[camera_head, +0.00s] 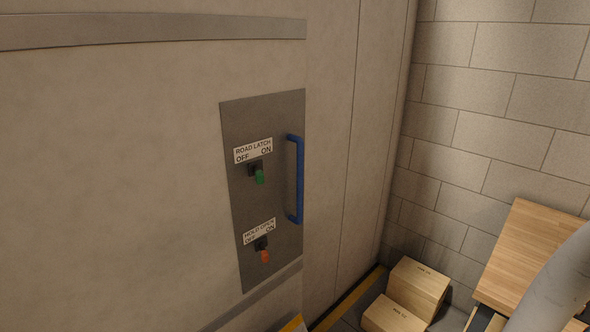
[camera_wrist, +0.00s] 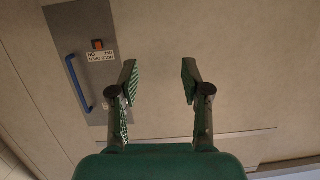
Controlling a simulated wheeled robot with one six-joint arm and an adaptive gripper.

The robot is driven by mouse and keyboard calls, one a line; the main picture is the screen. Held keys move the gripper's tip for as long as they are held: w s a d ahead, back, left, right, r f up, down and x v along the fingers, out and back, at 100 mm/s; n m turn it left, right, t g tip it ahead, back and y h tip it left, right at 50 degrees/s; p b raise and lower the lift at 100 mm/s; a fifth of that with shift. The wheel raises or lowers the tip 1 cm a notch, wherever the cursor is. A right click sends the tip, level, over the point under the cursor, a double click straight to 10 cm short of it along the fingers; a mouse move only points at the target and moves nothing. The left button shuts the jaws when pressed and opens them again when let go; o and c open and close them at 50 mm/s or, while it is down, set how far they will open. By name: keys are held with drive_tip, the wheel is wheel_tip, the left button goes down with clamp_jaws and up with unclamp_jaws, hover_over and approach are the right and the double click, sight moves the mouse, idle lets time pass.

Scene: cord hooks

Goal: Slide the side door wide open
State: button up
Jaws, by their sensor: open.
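The side door (camera_head: 120,150) is a large beige panel filling the left of the head view. It looks closed, with upright seams to its right. A grey plate (camera_head: 262,205) on it carries an upright blue handle (camera_head: 295,180). A green lever (camera_head: 259,176) sits under the ROAD LATCH label, and an orange lever (camera_head: 265,257) under HOLD OPEN. Both point down and slightly right; their exact settings are hard to tell. In the wrist view my gripper (camera_wrist: 159,80) is open and empty, in front of the door, apart from the blue handle (camera_wrist: 79,83) at left.
A block wall (camera_head: 500,110) stands at right. Cardboard boxes (camera_head: 418,288) sit on the floor in the corner, beside a yellow-edged strip (camera_head: 350,297). A wooden top (camera_head: 530,250) is at lower right. A grey rail (camera_head: 150,28) runs across the door's upper part.

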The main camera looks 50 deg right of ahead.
drive_tip(key=w+d+m+h, duration=0.3)
drive_tip(key=w+d, duration=0.6)
drive_tip(key=w, duration=0.6)
drive_tip(key=t+h, duration=0.1)
approach(302, 168)
drive_tip(key=a+f, duration=1)
drive_tip(key=f, duration=0.3)
drive_tip(key=d+r, duration=1)
drive_tip(key=r, duration=0.2)
drive_tip(key=shift+n+t+h, duration=0.3)
drive_tip(key=shift+t, duration=0.1)
drive_tip(key=x, duration=1.1)
drive_tip(key=shift+w, duration=0.1)
clamp_jaws()
